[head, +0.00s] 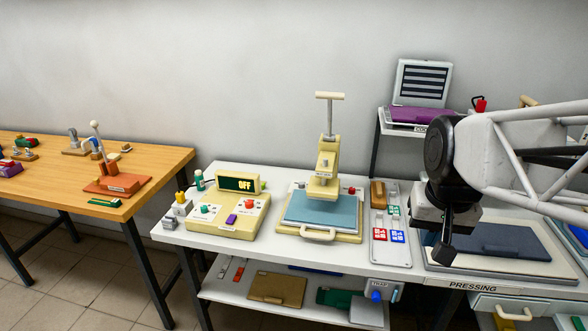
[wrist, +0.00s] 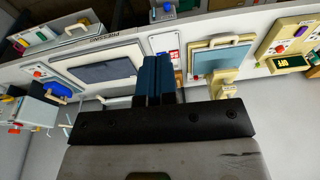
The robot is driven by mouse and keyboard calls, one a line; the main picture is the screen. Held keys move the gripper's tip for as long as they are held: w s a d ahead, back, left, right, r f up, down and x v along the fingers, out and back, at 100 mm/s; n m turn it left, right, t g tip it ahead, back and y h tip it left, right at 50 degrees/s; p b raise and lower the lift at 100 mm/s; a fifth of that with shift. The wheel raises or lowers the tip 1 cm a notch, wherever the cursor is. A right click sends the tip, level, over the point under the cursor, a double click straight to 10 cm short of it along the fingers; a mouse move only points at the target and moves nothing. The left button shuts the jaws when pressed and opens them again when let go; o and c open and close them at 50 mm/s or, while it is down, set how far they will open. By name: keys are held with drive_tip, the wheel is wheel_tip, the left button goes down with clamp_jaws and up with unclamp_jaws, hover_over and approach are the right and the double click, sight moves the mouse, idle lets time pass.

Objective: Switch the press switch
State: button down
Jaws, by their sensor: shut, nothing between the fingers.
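The yellowish control box (head: 222,218) has a display (head: 240,184) reading OFF, a green button, a red button and a purple switch (head: 231,220). The press (head: 324,170) stands to its right, with a blue-grey plate and a front handle. A pale panel (head: 391,250) with red and blue labelled parts lies right of the press. I cannot tell which control is the press switch. My gripper (head: 443,256) is shut and empty, above the table right of this panel. Its closed fingers show in the wrist view (wrist: 157,62), partly covering the table there; the OFF display (wrist: 288,62) is at far right.
A dark flat pad (head: 500,240) lies under my arm, on the right of the white table, whose edge reads PRESSING. A wooden table (head: 160,168) with lever devices stands left, across a gap. A raised shelf (head: 388,126) holds a purple device behind. A lower shelf holds several items.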

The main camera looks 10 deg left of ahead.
drive_tip(key=w+a+r, duration=0.1)
drive_tip(key=w+a, duration=0.8)
drive_tip(key=w, duration=0.4)
drive_tip(key=g, duration=0.2)
hover_over(232, 215)
wheel_tip(232, 215, down, 16)
drive_tip(key=shift+s, duration=0.15)
drive_tip(key=shift+f, duration=0.2)
wheel_tip(232, 215, down, 14)
drive_tip(key=shift+r, duration=0.1)
